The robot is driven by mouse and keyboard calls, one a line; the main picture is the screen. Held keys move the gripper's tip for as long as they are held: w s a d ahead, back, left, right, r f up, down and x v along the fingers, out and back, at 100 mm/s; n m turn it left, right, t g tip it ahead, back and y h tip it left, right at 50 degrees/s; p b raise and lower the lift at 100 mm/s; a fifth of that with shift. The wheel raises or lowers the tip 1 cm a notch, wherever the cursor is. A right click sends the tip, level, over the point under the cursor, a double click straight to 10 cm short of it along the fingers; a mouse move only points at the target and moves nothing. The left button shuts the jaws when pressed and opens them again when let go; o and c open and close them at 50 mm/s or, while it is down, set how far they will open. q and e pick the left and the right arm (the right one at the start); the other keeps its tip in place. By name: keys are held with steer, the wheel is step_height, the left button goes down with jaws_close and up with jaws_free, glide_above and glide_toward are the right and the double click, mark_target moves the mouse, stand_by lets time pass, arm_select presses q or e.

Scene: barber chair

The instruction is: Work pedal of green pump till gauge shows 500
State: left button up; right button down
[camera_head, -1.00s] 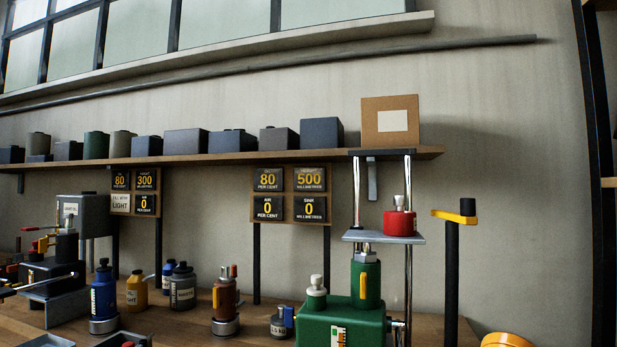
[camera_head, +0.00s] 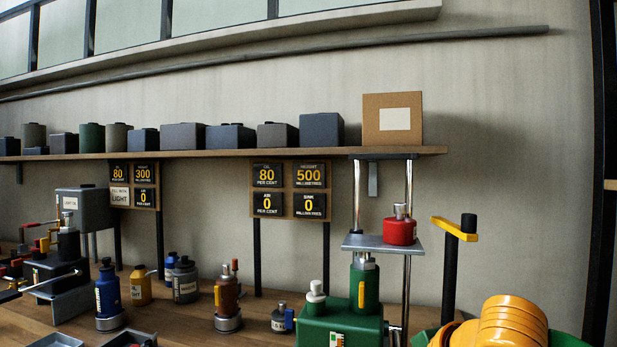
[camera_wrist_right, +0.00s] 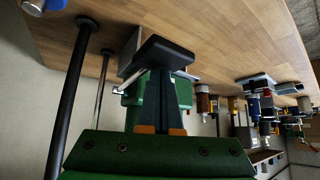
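The green pump (camera_head: 326,322) stands on the bench in the head view. A red canister (camera_head: 399,231) sits on a grey plate (camera_head: 382,244) above it, between chrome posts. The right sign board shows 500 millimetres (camera_head: 309,174) above a plate reading 0 millimetres (camera_head: 309,206). In the wrist view the green pump (camera_wrist_right: 131,92) is partly behind my right gripper (camera_wrist_right: 168,82), whose dark fingers look close together. A black block (camera_wrist_right: 160,50) is at their far end; I cannot tell whether it is fingertips or the pedal. No pedal is clearly visible. My left gripper is out of view.
A black post with a yellow bar (camera_head: 452,229) stands right of the pump. Several bottles, including a blue one (camera_head: 108,295) and a brown one (camera_head: 227,297), stand left. A shelf (camera_head: 230,156) holds dark boxes.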

steer(key=shift+s+r, duration=0.25)
step_height(320, 180, up, 6)
steer(key=p, duration=0.6)
steer(key=shift+w+r, duration=0.1)
steer(key=shift+w, duration=0.05)
steer(key=shift+f, duration=0.2)
